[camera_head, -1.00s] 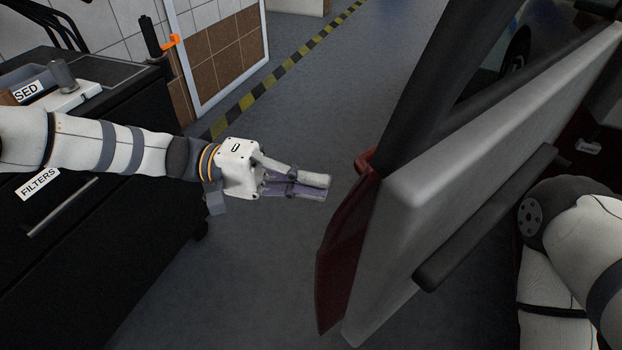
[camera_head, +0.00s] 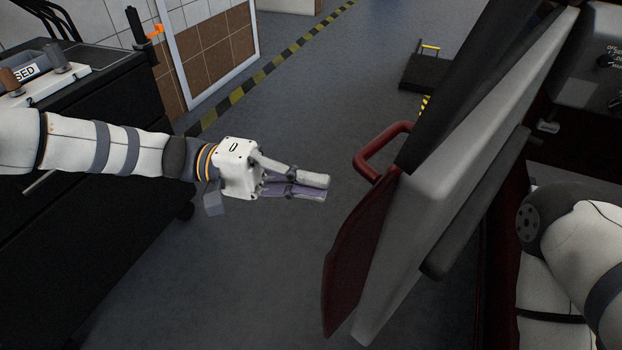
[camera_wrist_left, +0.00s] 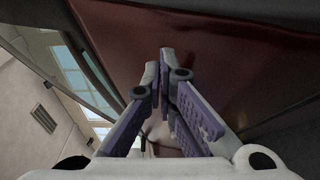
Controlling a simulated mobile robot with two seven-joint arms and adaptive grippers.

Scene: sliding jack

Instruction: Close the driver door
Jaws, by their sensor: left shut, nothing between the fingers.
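The driver door (camera_head: 440,190) stands open at the right of the head view, seen along its edge, with a grey inner panel and a dark red outer side. Its red handle (camera_head: 382,150) sticks out toward the left. My left gripper (camera_head: 327,187) is shut and empty, left of the door and apart from it, pointing at its red outer side. In the left wrist view the shut fingers (camera_wrist_left: 166,70) point at a dark red surface, the door's outer side (camera_wrist_left: 190,30). My right arm shows at the right edge; its gripper is out of view.
A black cabinet (camera_head: 110,220) with tools on top stands at the left, under my left arm. A dark cart (camera_head: 425,72) stands on the floor farther back. The grey floor (camera_head: 270,260) between cabinet and door is clear. The car's dark interior is at the right.

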